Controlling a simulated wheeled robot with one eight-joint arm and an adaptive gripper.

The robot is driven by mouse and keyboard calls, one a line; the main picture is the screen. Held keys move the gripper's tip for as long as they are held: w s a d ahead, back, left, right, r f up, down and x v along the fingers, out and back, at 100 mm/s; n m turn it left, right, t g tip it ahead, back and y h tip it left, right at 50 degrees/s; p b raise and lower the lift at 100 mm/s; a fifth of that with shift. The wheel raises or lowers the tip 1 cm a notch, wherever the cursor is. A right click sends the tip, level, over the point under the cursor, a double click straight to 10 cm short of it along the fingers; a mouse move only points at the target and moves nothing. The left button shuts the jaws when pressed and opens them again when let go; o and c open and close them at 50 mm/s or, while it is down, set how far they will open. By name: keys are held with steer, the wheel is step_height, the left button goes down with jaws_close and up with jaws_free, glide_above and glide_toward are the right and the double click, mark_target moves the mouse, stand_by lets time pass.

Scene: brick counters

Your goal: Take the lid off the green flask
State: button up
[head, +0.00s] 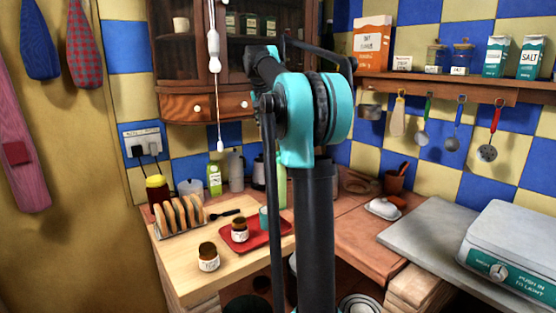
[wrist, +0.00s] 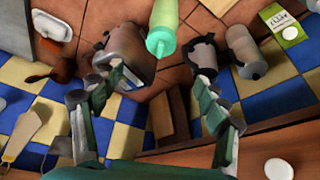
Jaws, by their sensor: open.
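The green flask (head: 282,182) stands upright at the back of the counter in the head view, partly hidden behind my arm. In the wrist view the pale green flask (wrist: 165,14) comes in from the top edge, with its rounded lid end (wrist: 160,42) towards the camera. The lid appears to be on the flask. My gripper (wrist: 155,92) is open and empty, its two fingers wide apart. The lid end lies beyond the fingertips, near the middle between them in the picture, and apart from them. In the head view my gripper is hidden behind my arm.
Near the flask are a red tray (head: 262,244) with a jar and mug, a toast rack (head: 180,216), a green carton (head: 214,179) and a metal pot (head: 236,170). A wall cabinet (head: 186,107) hangs above.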

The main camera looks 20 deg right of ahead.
mark_target(279, 158)
steer(key=x, duration=1.3)
steer(key=c, duration=1.1)
steer(key=shift+c, duration=0.2)
